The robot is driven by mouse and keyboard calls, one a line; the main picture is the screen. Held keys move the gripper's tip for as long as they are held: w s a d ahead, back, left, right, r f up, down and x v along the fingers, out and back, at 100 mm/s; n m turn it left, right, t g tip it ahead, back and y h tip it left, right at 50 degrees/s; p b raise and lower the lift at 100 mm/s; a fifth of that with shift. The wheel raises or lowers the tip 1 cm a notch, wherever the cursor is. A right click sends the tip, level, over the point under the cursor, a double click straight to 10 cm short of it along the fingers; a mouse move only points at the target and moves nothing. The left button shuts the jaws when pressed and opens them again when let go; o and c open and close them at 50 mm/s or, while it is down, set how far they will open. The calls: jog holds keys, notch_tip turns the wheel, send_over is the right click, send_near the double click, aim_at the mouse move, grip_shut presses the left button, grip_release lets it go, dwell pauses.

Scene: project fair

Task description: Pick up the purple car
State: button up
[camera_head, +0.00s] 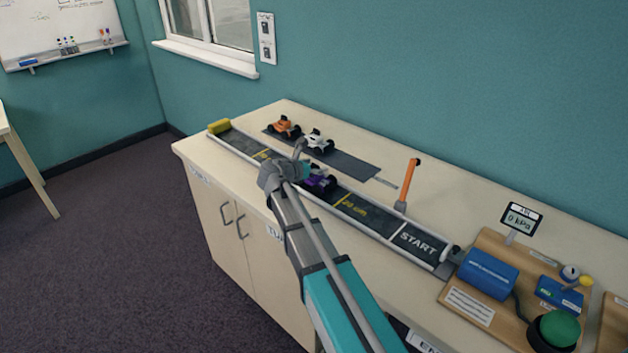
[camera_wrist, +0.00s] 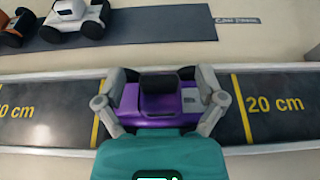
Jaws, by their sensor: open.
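The purple car (camera_wrist: 165,100) sits on the dark track (camera_wrist: 56,112), between the yellow line at left and the 20 cm line at right in the wrist view. In the head view the car (camera_head: 320,183) is partly hidden by my arm. My gripper (camera_wrist: 161,101) is open, with one finger at each side of the car in the wrist view. I cannot tell whether either finger touches it. My gripper (camera_head: 303,164) also shows over the track in the head view. The near part of the car is hidden by my gripper's body.
An orange car (camera_head: 285,127) and a white car (camera_head: 318,141) stand on a grey strip (camera_head: 352,165) behind the track. A yellow block (camera_head: 219,126) is at the track's far end. An orange post (camera_head: 408,184) stands behind it. A wooden board (camera_head: 474,310) with blue devices lies at right.

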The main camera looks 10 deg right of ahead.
dwell(0.3)
grip_shut()
dwell(0.3)
jog(key=shift+r, duration=0.2)
notch_tip(320, 180, up, 2)
jog(key=p, duration=0.2)
jog(key=shift+r+p, duration=0.15)
jog(key=shift+p, duration=0.2)
jog(key=s+r+p, duration=1)
jog(key=s, duration=0.4)
jog(key=shift+d+r, duration=0.15)
jog(key=shift+d, duration=0.2)
